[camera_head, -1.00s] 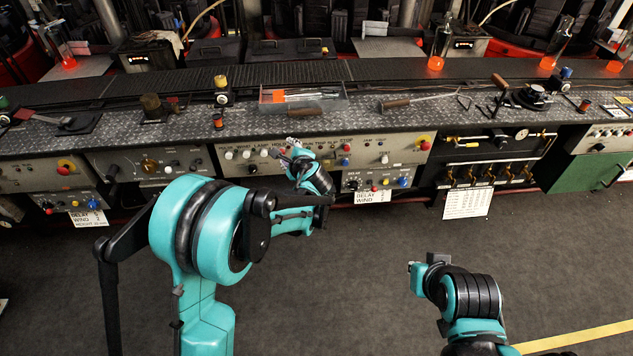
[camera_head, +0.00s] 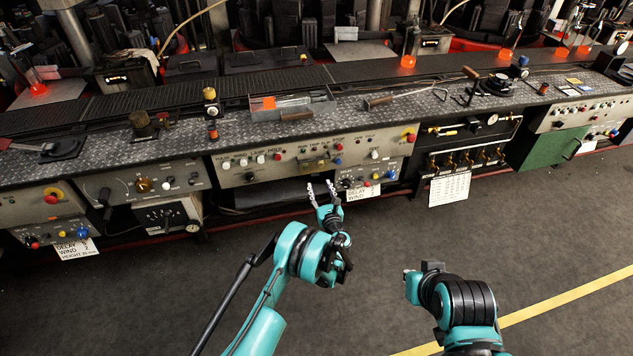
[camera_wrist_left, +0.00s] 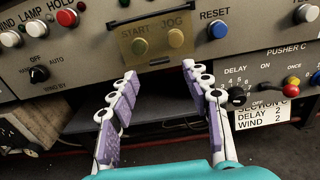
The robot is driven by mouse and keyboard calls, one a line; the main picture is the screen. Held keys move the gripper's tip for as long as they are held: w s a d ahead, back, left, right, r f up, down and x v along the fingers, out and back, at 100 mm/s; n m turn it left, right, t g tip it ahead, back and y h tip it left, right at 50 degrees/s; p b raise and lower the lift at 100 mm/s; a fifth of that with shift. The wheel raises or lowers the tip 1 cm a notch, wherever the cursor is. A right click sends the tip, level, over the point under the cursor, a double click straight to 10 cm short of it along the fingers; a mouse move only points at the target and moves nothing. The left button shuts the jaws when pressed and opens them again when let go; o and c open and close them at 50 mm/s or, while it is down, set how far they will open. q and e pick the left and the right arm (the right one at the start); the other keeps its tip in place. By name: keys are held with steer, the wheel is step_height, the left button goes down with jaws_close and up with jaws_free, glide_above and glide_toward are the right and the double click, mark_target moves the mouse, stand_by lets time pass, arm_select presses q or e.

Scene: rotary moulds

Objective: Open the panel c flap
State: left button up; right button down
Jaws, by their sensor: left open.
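The panel c flap appears to be a yellowish see-through cover (camera_head: 314,166) on the middle control panel. In the left wrist view the cover (camera_wrist_left: 155,42) lies over the START and JOG buttons and looks closed, with a lip along its lower edge. My left gripper (camera_head: 322,187) is open and empty, below and in front of the flap. In the left wrist view the fingertips (camera_wrist_left: 159,70) are spread to either side of the flap's lower edge, with no clear contact. My right arm's end (camera_head: 411,286) is low at the right; its fingers cannot be made out.
A red knob (camera_wrist_left: 67,18) and a blue RESET button (camera_wrist_left: 218,29) flank the flap. The pusher lever (camera_wrist_left: 238,95) and a paper label (camera_wrist_left: 262,113) are close to the right finger. A dark recess lies under the panel. The floor in front is clear.

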mark_target(315, 169)
arm_select(q)
steer(key=b+x, duration=0.1)
steer(key=x, duration=0.4)
steer(key=shift+c, duration=0.3)
jaws_close()
